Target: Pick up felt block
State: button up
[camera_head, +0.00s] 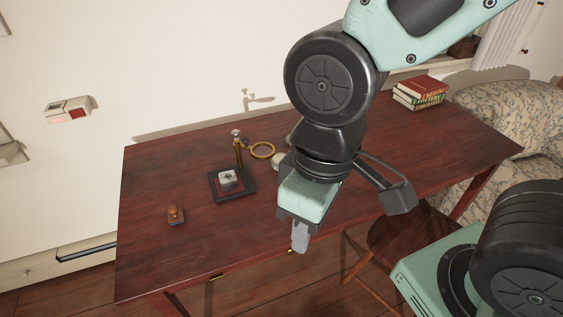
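A small brown block with a knob on top (175,215) sits on the left part of the dark red wooden table (150,255). A small whitish-grey block (228,178) sits on a black square tray (248,194) further back. I cannot tell for sure which of these, if either, is the felt block. My gripper (300,237) hangs over the table's front edge, right of both and apart from them. It points downward, and one grey fingertip shows clearly. Its opening is hidden from this angle, and I see nothing held.
A brass post (238,150) stands by the tray, with a brass ring (262,150) to its right. A pale round item (279,161) is partly hidden by my arm. Books (420,92) lie at the back right. A wooden chair (405,240) and a floral sofa (515,130) stand right.

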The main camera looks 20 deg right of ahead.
aim_at(175, 215)
jog(key=i+j+z, duration=0.1)
jog(key=j, duration=0.25)
jog(key=i+j+z, duration=0.1)
jog(key=j, duration=0.3)
jog(key=i+j+z, duration=0.1)
jog(key=j, duration=0.3)
jog(key=i+j+z, duration=0.1)
jog(key=j, duration=0.3)
